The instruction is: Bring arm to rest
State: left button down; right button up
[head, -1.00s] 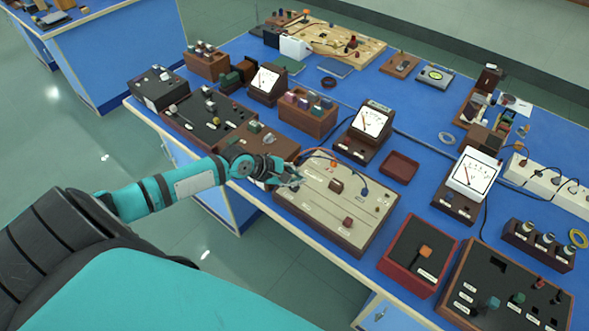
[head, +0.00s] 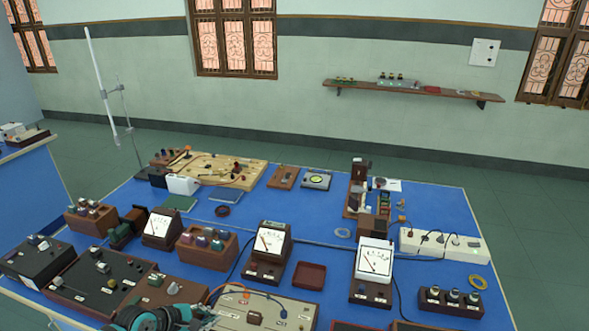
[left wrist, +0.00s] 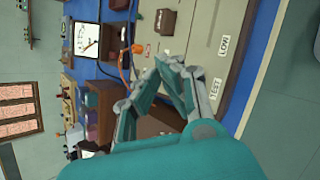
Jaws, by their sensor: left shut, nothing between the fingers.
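My teal left arm shows only at the bottom edge of the head view, with my left gripper (head: 205,316) partly cut off by the frame. It is beside the left end of a cream-topped board (head: 262,312). In the left wrist view, my left gripper (left wrist: 168,76) has its grey fingers together with nothing held, over or near the board's edge; I cannot tell its height. The board (left wrist: 215,50) there carries "TEST" and "LOW" labels. My right gripper is in neither view now.
The blue bench (head: 325,238) is crowded with meters such as one dial meter (head: 270,240), a brown block with knobs (head: 207,247), a black-topped panel (head: 98,280) and a white power strip (head: 445,245). A small red-brown tray (head: 309,275) lies mid-bench. A wall shelf (head: 412,90) hangs behind.

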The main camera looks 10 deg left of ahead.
pick_arm(q)
jog(key=s+d+f+m+g, duration=0.1)
jog(key=s+d+m+g, duration=0.2)
jog(key=s+d+m, duration=1.05)
jog(key=s+a+r+m+g+y, duration=0.15)
jog(key=s+r+m+y, duration=0.35)
jog(key=s+m, duration=0.55)
notch_tip(320, 180, down, 31)
jog(key=s+g+b, duration=0.1)
jog(key=s+b, duration=0.2)
jog(key=b, duration=0.3)
jog(key=s+a+f+b, duration=0.2)
jog(key=s+f, duration=0.6)
jog(key=f, duration=0.3)
jog(key=s+a+f+g+b, duration=0.1)
jog(key=s+a+f+b, duration=0.1)
jog(key=s+f, duration=0.6)
notch_tip(320, 180, down, 3)
jog(key=shift+s+f+n+h+b, duration=0.1)
jog(key=shift+s+n+h+b, duration=0.25)
jog(key=shift+b, duration=0.5)
